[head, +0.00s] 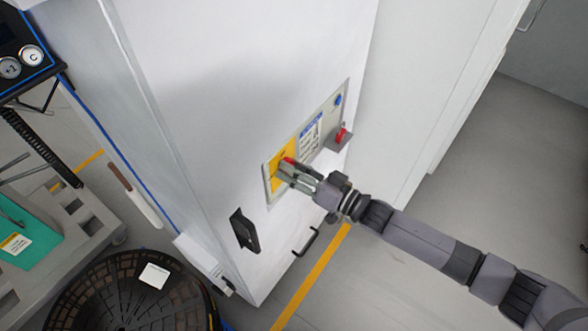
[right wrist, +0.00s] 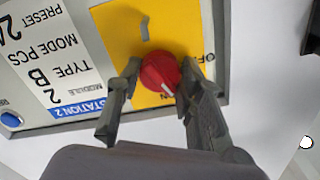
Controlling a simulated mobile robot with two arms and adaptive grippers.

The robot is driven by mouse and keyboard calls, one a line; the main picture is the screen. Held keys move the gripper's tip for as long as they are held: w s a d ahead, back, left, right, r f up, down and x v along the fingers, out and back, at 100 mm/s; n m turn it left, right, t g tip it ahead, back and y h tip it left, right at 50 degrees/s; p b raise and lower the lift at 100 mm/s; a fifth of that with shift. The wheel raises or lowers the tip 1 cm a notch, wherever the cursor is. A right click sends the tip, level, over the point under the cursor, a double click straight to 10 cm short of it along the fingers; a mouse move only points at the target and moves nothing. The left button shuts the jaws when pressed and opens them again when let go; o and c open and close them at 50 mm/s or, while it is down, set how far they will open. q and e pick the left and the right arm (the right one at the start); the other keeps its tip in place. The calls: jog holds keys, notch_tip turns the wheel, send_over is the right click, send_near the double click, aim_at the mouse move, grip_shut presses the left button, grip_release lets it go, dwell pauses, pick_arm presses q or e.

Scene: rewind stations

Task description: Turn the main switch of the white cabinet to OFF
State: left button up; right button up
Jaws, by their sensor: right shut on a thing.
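The white cabinet (head: 230,100) stands in the middle of the head view, with a control panel on its face. The main switch is a red round knob (right wrist: 159,72) on a yellow plate (right wrist: 115,38); in the head view only a bit of its red (head: 289,160) shows beside the fingers. A white mark on the knob points toward its lower right in the right wrist view. Part of the lettering, "OFF", shows right of the knob. My right gripper (right wrist: 157,82) has one finger on each side of the knob and is shut on it. My left gripper is not in view.
The panel also bears a station label (right wrist: 75,107), a blue button (head: 338,100) and a small red part on a grey bracket (head: 342,135). A black latch (head: 244,230) and a handle (head: 307,241) sit lower on the cabinet. A dark round reel (head: 100,300) lies at lower left.

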jog(key=n, duration=0.6)
jog(key=shift+b, duration=0.35)
jog(key=n+b, duration=0.1)
jog(key=n, duration=0.6)
dwell(0.4)
jog(key=o, duration=1.2)
jog(key=shift+c, duration=0.2)
jog(key=shift+s+d, duration=0.1)
jog(key=shift+d, duration=0.05)
jog(key=v, duration=1.1)
jog(key=shift+s+d, duration=0.2)
jog(key=shift+d, duration=0.05)
